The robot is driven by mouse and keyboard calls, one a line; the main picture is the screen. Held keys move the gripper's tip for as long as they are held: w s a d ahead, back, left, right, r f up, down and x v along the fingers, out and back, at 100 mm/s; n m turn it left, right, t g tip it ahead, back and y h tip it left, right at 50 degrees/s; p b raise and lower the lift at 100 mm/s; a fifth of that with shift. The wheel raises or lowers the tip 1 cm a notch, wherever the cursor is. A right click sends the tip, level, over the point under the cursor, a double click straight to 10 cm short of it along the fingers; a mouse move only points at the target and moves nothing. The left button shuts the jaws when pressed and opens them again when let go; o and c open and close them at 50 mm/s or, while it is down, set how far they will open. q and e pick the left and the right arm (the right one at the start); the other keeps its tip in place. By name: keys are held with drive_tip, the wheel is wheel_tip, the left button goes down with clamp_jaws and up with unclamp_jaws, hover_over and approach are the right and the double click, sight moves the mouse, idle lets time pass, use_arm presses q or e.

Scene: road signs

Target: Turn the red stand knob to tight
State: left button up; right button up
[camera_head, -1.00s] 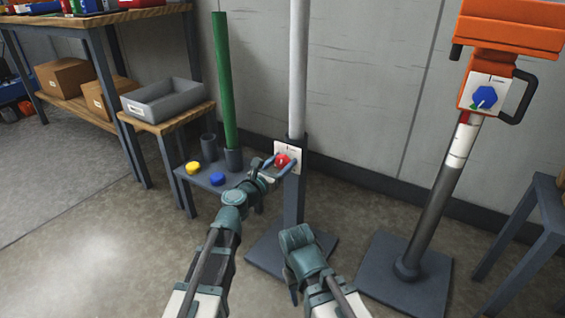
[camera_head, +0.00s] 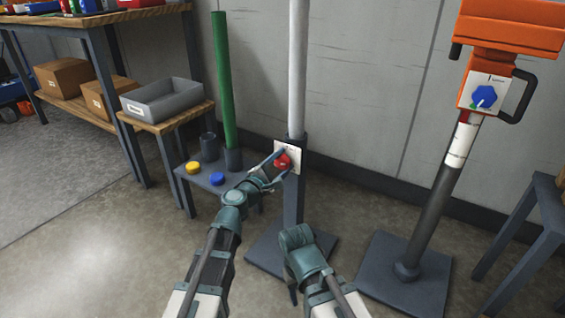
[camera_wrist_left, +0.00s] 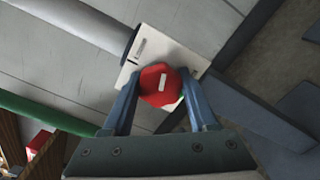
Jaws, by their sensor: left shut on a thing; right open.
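The red knob (camera_head: 282,163) sits on a white plate (camera_head: 294,147) on the dark grey stand (camera_head: 292,205) that holds a white pole (camera_head: 298,70). My left gripper (camera_head: 281,164) is shut on the red knob, one finger above and one below. In the left wrist view, the two blue fingers of my left gripper (camera_wrist_left: 160,92) flank the red knob (camera_wrist_left: 153,94), which has a short white mark on its face. The white plate (camera_wrist_left: 150,48) carries a small printed label, too small to read. My right gripper (camera_head: 296,238) is open and empty, low in front of the stand.
A low side table (camera_head: 215,194) with yellow (camera_head: 193,168) and blue (camera_head: 217,179) caps stands left of the stand, near a green pole (camera_head: 223,80). An orange sign (camera_head: 512,25) with a blue knob (camera_head: 484,97) stands right. A grey bench (camera_head: 548,205) is at the right edge.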

use_arm(q)
drive_tip(key=m, duration=1.2)
drive_tip(key=shift+s+f+m, duration=0.1)
drive_tip(key=shift+f+m, duration=0.05)
drive_tip(key=shift+m, duration=0.25)
drive_tip(key=m, duration=1.2)
drive_tip(key=shift+m, duration=0.4)
drive_tip(key=shift+a, duration=0.1)
drive_tip(key=o, duration=1.4)
